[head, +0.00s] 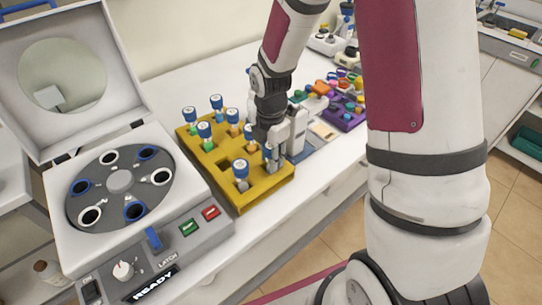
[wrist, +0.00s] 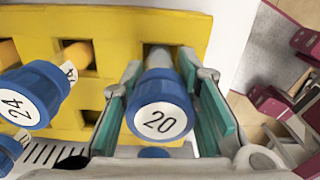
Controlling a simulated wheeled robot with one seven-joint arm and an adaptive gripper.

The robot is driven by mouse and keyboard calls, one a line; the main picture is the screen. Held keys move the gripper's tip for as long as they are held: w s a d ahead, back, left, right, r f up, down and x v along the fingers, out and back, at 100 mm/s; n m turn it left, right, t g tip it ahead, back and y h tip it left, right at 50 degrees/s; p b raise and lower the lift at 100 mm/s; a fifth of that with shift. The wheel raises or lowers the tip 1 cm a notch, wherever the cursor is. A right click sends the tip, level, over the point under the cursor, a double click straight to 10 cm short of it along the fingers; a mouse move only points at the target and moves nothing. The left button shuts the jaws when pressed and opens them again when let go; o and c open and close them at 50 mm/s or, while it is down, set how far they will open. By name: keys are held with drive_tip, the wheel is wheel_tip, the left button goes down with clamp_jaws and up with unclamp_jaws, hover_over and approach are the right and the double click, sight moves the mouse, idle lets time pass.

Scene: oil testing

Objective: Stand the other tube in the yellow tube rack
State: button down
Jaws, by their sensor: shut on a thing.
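My gripper (head: 275,160) is at the right end of the yellow tube rack (head: 245,202). In the wrist view, my gripper (wrist: 165,108) has its green-padded fingers on both sides of a blue-capped tube marked 20 (wrist: 158,122). That tube's grey body points at an opening near the edge of the yellow rack (wrist: 110,20); I cannot tell how deep it sits. A blue-capped tube marked 24 (wrist: 30,95), with orange contents, stands to its left. Several blue-capped tubes, among them a grey one (head: 241,175), stand in the rack in the head view.
A centrifuge (head: 120,180) with raised lid (head: 62,75) and a "READY" panel is left of the rack. A purple rack (head: 345,122) of small coloured items lies beyond my gripper. The white bench (head: 300,195) is bare along its front edge.

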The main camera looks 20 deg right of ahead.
drive_tip(key=c, duration=1.2)
unclamp_jaws()
drive_tip(key=shift+o, duration=0.2)
wheel_tip(320, 180, up, 11)
drive_tip(key=shift+r, duration=0.1)
drive_tip(key=shift+s+r, duration=0.1)
drive_tip(key=shift+r, duration=0.6)
drive_tip(key=s+r+m+t, duration=0.5)
drive_tip(key=s+r+m, duration=1)
drive_tip(key=s+m, duration=0.4)
drive_tip(key=m, duration=0.3)
drive_tip(key=shift+s, duration=0.25)
